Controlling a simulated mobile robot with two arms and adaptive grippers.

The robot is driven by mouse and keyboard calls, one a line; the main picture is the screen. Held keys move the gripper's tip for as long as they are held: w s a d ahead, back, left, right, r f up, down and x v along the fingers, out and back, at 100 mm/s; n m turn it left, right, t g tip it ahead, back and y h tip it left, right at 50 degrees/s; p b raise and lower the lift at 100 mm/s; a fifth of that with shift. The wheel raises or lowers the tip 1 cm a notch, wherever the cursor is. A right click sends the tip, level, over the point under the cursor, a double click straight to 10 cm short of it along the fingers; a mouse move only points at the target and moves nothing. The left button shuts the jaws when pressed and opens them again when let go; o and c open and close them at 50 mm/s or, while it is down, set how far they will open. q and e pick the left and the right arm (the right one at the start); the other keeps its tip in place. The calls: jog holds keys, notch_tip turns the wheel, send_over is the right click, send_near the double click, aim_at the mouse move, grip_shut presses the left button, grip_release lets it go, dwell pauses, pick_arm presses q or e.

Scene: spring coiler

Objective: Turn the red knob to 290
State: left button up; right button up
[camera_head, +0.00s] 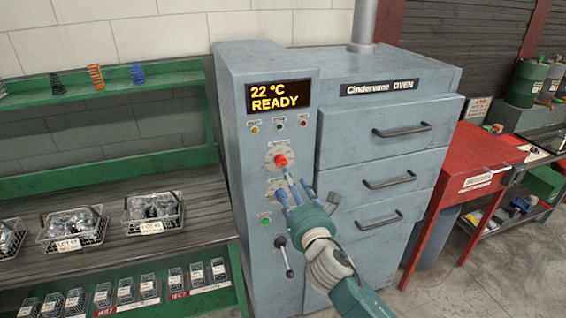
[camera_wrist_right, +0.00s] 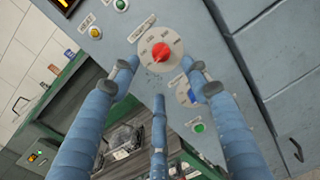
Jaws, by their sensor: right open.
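The red knob (camera_head: 281,160) sits at the centre of a pale round dial on the grey oven's front control panel. In the right wrist view the knob (camera_wrist_right: 160,52) shows on its dial (camera_wrist_right: 148,40), and its narrow end points roughly down in that picture. The dial's numbers are too small to read. My right gripper (camera_head: 290,180) is open just below and in front of the knob. In the wrist view its blue fingers (camera_wrist_right: 162,80) are spread around the lower part of the dial, apart from the knob. My left gripper is not in view.
The oven display (camera_head: 277,97) reads 22 °C READY. A blue knob (camera_head: 273,188), a green button (camera_head: 265,218) and a lever (camera_head: 285,255) sit lower on the panel. Oven drawers with handles (camera_head: 390,181) stand to the right. Wire baskets (camera_head: 153,211) stand on the left bench.

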aim_at(283, 165)
jog(key=x, duration=1)
jog(key=shift+w+f, duration=0.15)
jog(key=c, duration=1.1)
